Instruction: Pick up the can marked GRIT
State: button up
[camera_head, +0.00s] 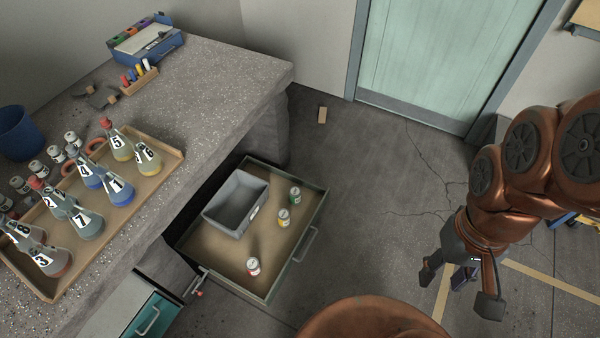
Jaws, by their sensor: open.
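My gripper (458,291) hangs open and empty over the floor at the right, well apart from the drawer. Its fingers are spread and point down.
A grey bin (235,203) takes up the back left of the drawer. On the bench (225,75) stand a wooden tray (160,190) of numbered flasks, several small white-labelled jars (37,168) and a blue cup (19,132). Floor between gripper and drawer is clear.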

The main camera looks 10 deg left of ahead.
aim_at(294, 192)
jog(key=i, duration=1.15)
jog(key=u, duration=2.15)
